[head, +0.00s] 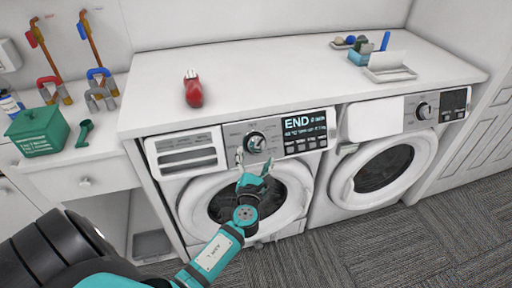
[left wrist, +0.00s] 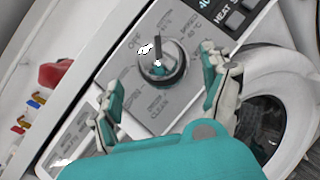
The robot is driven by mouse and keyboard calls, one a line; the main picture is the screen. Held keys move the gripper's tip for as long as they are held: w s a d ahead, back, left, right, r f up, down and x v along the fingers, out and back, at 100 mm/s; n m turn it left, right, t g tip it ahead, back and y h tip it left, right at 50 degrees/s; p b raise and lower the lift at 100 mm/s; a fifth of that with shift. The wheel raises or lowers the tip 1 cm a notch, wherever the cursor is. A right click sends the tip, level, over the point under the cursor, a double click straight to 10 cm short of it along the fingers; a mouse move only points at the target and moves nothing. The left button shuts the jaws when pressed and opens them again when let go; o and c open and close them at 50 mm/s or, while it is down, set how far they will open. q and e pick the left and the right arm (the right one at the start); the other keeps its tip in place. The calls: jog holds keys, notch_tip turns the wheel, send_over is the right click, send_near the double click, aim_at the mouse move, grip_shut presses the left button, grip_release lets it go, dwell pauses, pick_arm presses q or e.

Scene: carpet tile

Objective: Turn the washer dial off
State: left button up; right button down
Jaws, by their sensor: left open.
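The left washer's round dial (head: 256,144) is on its front panel, left of a lit display (head: 304,131) reading "END". In the left wrist view the dial (left wrist: 161,68) shows a dark raised grip pointing roughly up in the picture, with printed labels around it, including one that looks like "OFF" at its upper left. My left gripper (head: 254,165) is open in front of the panel, just below the dial. In the left wrist view its two fingers (left wrist: 160,75) stand on either side of the dial, apart from it and empty. My right gripper is not in view.
A second machine with its own dial (head: 424,110) stands at the right. The white countertop (head: 250,75) holds a red object (head: 193,89) and a tray (head: 390,73). A green box (head: 38,131) sits at the left. Grey carpet (head: 370,240) lies in front.

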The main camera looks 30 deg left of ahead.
aim_at(258, 149)
pick_arm(q)
jog(key=x, duration=0.5)
jog(key=c, duration=1.2)
jog(key=shift+f+n+b, duration=0.2)
jog(key=shift+n+b, duration=0.2)
jog(key=shift+b, duration=0.15)
jog(key=n+y+b, duration=0.1)
jog(key=n+b, duration=0.1)
jog(key=n+g+y+b, duration=0.1)
jog(key=n+b, duration=0.1)
jog(key=b, duration=0.1)
jog(key=n+y+b, duration=0.2)
jog(key=shift+w+d+f+n+g, duration=0.15)
jog(key=shift+d+f+n+g, duration=0.15)
jog(key=shift+n+g, duration=0.1)
jog(key=n+g+y+b, duration=0.1)
jog(key=n+b, duration=0.1)
jog(key=n, duration=0.1)
jog(key=shift+w+r+y, duration=0.1)
jog(key=shift+r+y, duration=0.05)
jog(key=shift+y, duration=0.15)
jog(key=shift+r+n+g+y+b, duration=0.15)
jog(key=shift+n+g+y+b, duration=0.3)
jog(key=shift+n+b, duration=0.45)
